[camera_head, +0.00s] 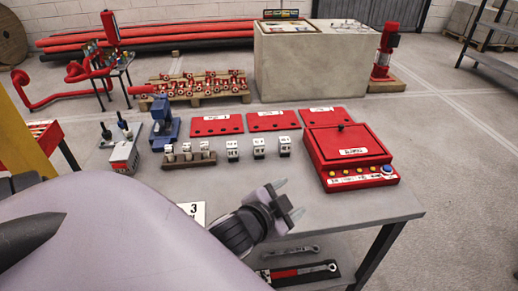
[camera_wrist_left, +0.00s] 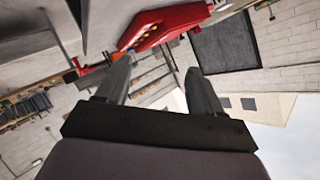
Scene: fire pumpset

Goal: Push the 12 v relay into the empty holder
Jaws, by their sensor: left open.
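Three small black-and-white blocks with labels stand in a row on the grey table: a left one (camera_head: 232,151), a middle one (camera_head: 258,148) and a right one (camera_head: 284,146). Their print is too small to tell which is the 12 V relay. Left of them is a dark strip (camera_head: 190,161) bearing several pale-topped pieces; I cannot tell whether it has an empty holder. My left gripper (camera_head: 288,199) is open and empty, over the table's front part, nearer than the blocks. Its two spread fingers also show in the left wrist view (camera_wrist_left: 159,66). My right gripper is not in view.
A red control box (camera_head: 345,148) stands at the table's right. Three red plates (camera_head: 267,121) lie behind the blocks. Wrenches (camera_head: 292,252) lie lower, in front. The table's right front is clear.

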